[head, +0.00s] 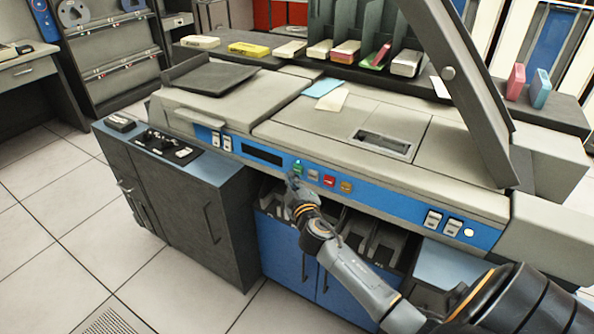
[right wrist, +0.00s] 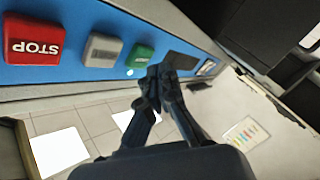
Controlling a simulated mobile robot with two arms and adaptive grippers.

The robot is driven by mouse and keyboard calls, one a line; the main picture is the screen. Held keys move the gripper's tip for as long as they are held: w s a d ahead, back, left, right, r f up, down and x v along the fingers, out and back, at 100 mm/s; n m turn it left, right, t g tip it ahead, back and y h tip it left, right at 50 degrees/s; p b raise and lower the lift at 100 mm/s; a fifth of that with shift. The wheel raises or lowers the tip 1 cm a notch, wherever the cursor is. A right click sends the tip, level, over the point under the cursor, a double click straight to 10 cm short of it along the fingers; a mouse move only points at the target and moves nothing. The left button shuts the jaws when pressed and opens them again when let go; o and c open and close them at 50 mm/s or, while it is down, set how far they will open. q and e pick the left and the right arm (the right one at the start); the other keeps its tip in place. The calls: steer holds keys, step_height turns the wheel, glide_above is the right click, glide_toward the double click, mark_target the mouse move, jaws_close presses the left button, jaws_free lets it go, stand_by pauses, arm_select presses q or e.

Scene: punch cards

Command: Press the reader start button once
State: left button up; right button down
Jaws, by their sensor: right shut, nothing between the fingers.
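The card reader has a blue front panel (head: 390,199) with a row of buttons. The green button (head: 297,166) is at the row's left end, and its label cannot be read clearly. It also shows in the right wrist view (right wrist: 140,57). My right gripper (head: 291,181) is shut and empty, its tips just below the green button in the head view. In the right wrist view its fingertips (right wrist: 164,73) are close beside the green button; I cannot tell whether they touch the panel. My left gripper is not in view.
A grey button (head: 313,175), a red STOP button (right wrist: 33,40) and an orange button (head: 346,187) share the row. A dark display (head: 262,153) is left of it. Loose cards (head: 331,100) lie on top of the reader. Open pockets lie below the panel.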

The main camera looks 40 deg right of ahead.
steer(key=shift+s+a, duration=0.3)
steer(key=shift+a, duration=0.45)
steer(key=shift+s+a, duration=0.35)
steer(key=shift+a, duration=0.45)
steer(key=shift+s+a, duration=0.3)
steer(key=shift+a, duration=0.45)
